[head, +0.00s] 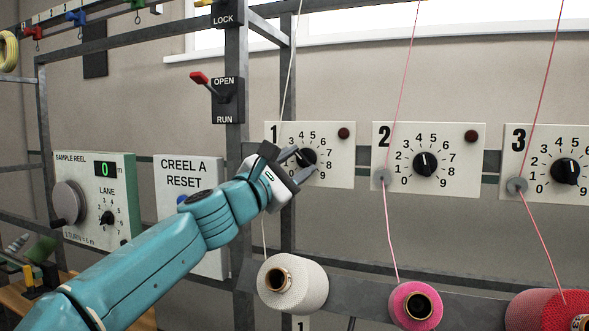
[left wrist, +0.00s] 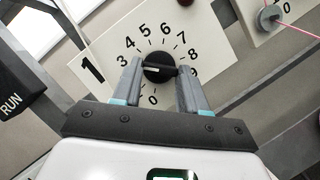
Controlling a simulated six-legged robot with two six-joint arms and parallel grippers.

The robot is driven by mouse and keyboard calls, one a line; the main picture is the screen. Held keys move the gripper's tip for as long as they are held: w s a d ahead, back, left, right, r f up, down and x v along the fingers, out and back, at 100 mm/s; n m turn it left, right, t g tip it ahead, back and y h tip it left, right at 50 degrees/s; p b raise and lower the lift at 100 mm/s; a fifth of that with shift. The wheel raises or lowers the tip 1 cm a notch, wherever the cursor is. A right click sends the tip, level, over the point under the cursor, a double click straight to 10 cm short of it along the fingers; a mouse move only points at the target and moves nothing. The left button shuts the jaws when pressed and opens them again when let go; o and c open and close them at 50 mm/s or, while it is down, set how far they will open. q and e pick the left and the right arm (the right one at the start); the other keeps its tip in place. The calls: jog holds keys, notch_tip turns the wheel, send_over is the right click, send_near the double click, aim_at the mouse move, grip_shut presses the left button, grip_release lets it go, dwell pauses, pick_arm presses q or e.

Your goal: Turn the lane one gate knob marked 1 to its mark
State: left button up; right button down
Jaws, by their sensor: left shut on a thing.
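The lane one gate knob (head: 307,157) is a black dial on a white plate marked 1 (head: 340,170), with digits around it. My left gripper (head: 299,165) is at the plate, with its jaws closed on this knob. In the left wrist view, the fingers lie on either side of the knob (left wrist: 159,68). Its white pointer line shows on the left half, roughly toward the 3 side. The gripper covers some low digits. My right gripper is not in view.
Plates marked 2 (head: 393,165) and 3 (head: 541,165) with like knobs stand to the right. A white yarn cone (head: 310,285) and a pink cone (head: 410,305) sit below. A red-handled OPEN/RUN lever (head: 203,80) is at the upper left of plate 1. Yarn strands hang near the plates.

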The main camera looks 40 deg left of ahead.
pick_arm(q)
jog(key=shift+s+r, duration=0.1)
jog(key=shift+r, duration=0.15)
jog(key=o, duration=0.9)
jog(key=shift+o, duration=0.8)
jog(key=shift+w+f, duration=0.15)
jog(key=shift+w, duration=0.1)
jog(key=shift+s+f+b, duration=0.25)
jog(key=shift+s+b, duration=0.05)
jog(key=shift+s, duration=0.25)
jog(key=b+v, duration=0.4)
jog(key=v, duration=1.1)
jog(key=shift+s+b, duration=0.15)
jog(key=shift+b, duration=0.25)
jog(key=shift+r, duration=0.1)
